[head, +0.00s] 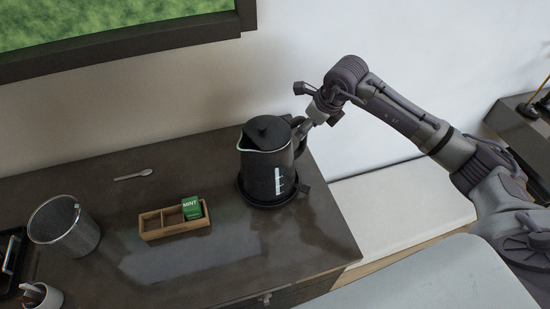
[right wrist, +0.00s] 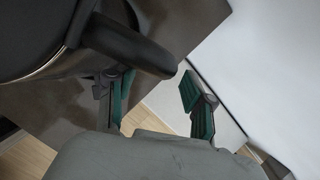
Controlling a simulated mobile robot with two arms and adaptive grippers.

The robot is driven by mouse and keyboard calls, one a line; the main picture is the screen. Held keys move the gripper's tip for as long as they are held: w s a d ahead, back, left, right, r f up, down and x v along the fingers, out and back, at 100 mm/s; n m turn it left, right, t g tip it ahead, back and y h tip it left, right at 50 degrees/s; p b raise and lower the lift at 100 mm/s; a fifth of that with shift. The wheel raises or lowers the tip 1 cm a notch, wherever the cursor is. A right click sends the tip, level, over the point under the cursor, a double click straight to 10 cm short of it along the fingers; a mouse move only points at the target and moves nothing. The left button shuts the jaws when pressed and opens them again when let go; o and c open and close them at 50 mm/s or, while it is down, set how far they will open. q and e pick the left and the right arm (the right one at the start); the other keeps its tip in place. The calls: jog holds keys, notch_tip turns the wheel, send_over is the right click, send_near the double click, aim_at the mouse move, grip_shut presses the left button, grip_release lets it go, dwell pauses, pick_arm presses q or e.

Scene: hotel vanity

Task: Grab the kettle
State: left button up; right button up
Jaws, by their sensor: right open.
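A black kettle (head: 266,160) stands upright on its round dark base (head: 244,194) at the right end of the dark vanity top. Its handle is on the right side, partly hidden by my right gripper (head: 312,112), which is close to the handle's upper part. In the right wrist view the kettle's handle (right wrist: 130,45) reaches in from the upper left, and the kettle's body fills the top left corner. The right gripper (right wrist: 152,95) is open there, with its green-padded fingers apart and the handle's end near the gap between them. My left gripper is not in view.
A wooden tray (head: 160,236) with a green mint box (head: 191,208) sits left of the kettle. A spoon (head: 133,175), a metal bin (head: 64,228) and a white cup (head: 42,297) are further left. The wall is behind, and the vanity's right edge is near the kettle.

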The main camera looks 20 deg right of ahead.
jog(key=shift+p+x, duration=0.7)
jog(key=shift+x, duration=1.2)
jog(key=shift+r, duration=0.15)
grip_shut()
jog(key=shift+w+a+r, duration=0.1)
jog(key=shift+w, duration=0.1)
